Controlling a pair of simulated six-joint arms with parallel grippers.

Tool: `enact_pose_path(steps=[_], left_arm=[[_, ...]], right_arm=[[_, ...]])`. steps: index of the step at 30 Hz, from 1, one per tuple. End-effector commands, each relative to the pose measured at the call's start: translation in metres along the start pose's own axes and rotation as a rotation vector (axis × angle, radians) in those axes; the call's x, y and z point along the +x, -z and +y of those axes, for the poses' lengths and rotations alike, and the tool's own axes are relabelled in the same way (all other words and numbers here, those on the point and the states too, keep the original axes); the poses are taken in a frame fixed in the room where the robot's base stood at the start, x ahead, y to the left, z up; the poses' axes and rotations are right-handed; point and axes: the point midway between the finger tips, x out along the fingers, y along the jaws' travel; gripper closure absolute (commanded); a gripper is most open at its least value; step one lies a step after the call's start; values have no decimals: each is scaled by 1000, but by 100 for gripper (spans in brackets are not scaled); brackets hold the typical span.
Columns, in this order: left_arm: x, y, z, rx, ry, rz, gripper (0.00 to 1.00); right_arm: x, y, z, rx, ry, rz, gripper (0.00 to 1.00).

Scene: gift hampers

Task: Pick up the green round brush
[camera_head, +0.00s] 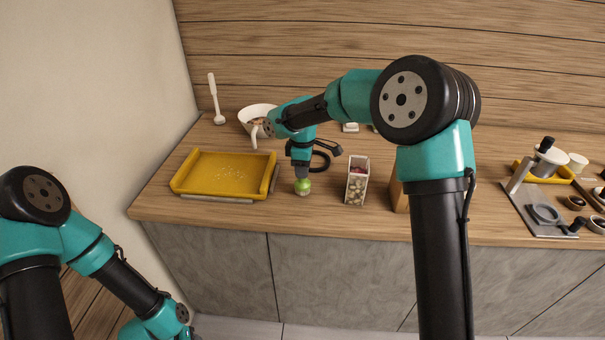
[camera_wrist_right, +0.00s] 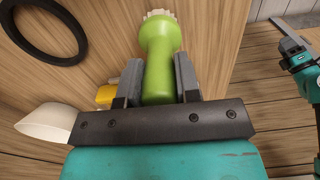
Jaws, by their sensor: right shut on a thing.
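The green round brush (camera_head: 302,187) is below my right gripper (camera_head: 301,170) in the head view, near the front of the wooden counter. In the right wrist view the brush (camera_wrist_right: 160,55) has a bright green handle and pale bristles at its far end. My right gripper (camera_wrist_right: 158,80) is shut on the handle, one grey finger on each side. I cannot tell whether the bristles touch the counter. A teal arm with a grey end part, likely my left gripper (camera_wrist_right: 289,40), shows at the right edge of the wrist view; its jaw state is unclear.
A yellow tray (camera_head: 225,158) lies left of the brush. A white box with small items (camera_head: 357,185) stands to its right. A white bowl (camera_head: 252,113) and a black ring (camera_head: 321,162) are behind. A grey board (camera_head: 523,208) lies far right.

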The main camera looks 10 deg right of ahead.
Motion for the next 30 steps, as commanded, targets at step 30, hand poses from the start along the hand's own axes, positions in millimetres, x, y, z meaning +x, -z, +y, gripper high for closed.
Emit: enact_pose_path(steps=[30], left_arm=[[0,0,0,0,0,0,57]], right_arm=[[-28,-19,-152,-2,1,0,93]])
